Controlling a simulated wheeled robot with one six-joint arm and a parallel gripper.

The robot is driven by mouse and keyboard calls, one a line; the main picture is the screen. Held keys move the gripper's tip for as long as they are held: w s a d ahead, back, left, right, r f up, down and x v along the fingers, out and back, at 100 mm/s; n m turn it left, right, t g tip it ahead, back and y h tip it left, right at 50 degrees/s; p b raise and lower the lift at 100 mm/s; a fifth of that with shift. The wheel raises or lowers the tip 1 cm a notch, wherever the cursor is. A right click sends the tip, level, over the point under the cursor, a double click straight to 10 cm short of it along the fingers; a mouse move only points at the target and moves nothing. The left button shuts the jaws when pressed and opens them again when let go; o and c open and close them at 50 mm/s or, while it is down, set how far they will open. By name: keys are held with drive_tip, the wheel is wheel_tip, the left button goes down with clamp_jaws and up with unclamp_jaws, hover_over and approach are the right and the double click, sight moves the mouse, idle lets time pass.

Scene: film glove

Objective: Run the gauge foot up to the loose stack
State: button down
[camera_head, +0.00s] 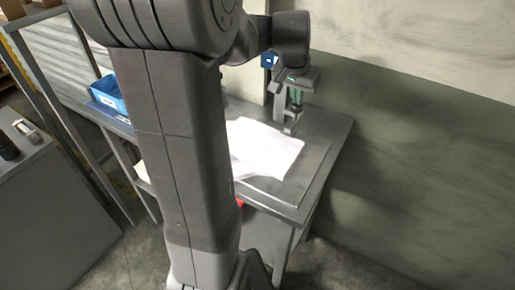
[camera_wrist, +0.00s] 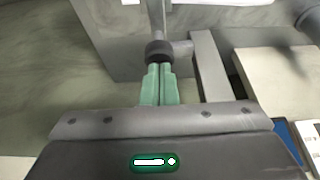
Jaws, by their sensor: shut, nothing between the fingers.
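The loose stack of white sheets (camera_head: 265,148) lies uneven on the metal bench top (camera_head: 325,160); my arm hides its left part. The grey gauge (camera_head: 289,127) stands at the stack's far right edge. In the wrist view its slim post has a dark collar (camera_wrist: 158,49), and a thicker grey upright (camera_wrist: 210,65) stands to the right. My gripper (camera_head: 296,98) is above the gauge, pointing down. Its green fingers (camera_wrist: 158,68) are shut and empty, with their tips at or close to the collar; I cannot tell whether they touch. Whether the foot touches the stack is unclear.
A blue bin (camera_head: 107,94) sits at the bench's left end. A blue and white item (camera_head: 269,60) is behind my wrist. A grey wall (camera_head: 400,140) closes off the right side. A grey cabinet (camera_head: 50,200) with a dark cylinder (camera_head: 7,147) stands at left.

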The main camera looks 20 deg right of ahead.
drive_tip(key=shift+f+b, duration=1.1)
drive_tip(key=shift+f, duration=0.55)
drive_tip(key=shift+r, duration=0.1)
wheel_tip(320, 180, up, 14)
drive_tip(key=p, duration=1.1)
idle(0.5)
wheel_tip(320, 180, down, 10)
drive_tip(key=b, duration=0.7)
drive_tip(key=shift+r, duration=0.15)
idle(0.3)
